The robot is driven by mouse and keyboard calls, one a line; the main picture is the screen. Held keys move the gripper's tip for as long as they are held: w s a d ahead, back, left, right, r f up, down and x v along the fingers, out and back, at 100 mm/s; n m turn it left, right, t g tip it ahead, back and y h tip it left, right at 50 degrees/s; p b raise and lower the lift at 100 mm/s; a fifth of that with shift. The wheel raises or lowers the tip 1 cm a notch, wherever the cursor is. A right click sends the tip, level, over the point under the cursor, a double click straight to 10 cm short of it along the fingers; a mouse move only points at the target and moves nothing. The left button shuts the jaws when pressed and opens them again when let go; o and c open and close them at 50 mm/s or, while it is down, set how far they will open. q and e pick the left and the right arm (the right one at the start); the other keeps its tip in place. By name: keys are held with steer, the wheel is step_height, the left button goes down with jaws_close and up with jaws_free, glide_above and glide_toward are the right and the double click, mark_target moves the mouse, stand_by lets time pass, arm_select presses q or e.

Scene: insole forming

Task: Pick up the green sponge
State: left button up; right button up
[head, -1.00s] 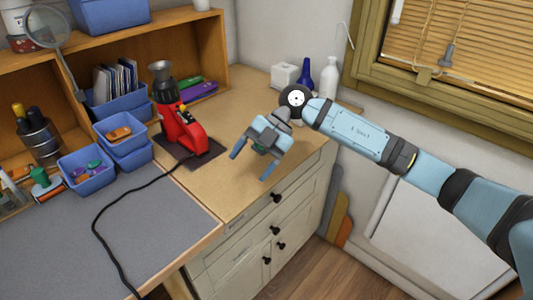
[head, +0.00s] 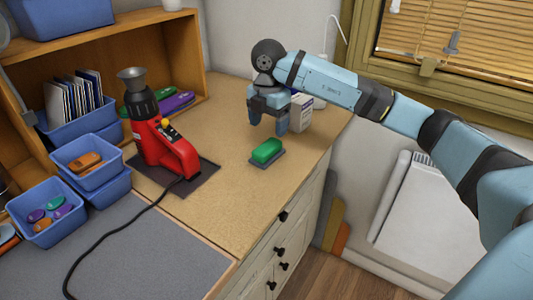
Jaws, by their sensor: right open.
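The green sponge (head: 267,150) lies on a small dark grey pad (head: 280,157) on the wooden counter, near its right edge. Its top and front side show fully. My right gripper (head: 269,129) is open and empty, with its fingers pointing down. In the picture it hangs just above and behind the sponge, apart from it. My left gripper is not in the head view.
A red heat tool (head: 168,150) with a black top stands on a dark mat (head: 204,172) left of the sponge. Its black cable (head: 122,221) runs forward. A white box (head: 301,112) stands behind my right gripper. Blue bins (head: 97,183) are at left. Bare counter lies before the sponge.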

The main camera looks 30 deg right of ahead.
mark_target(267, 145)
step_height(267, 145, down, 7)
steer(key=shift+w+f+b, duration=0.1)
steer(key=shift+f+b, duration=0.1)
steer(key=shift+b, duration=0.25)
steer(key=shift+a, duration=0.1)
steer(key=c, duration=1)
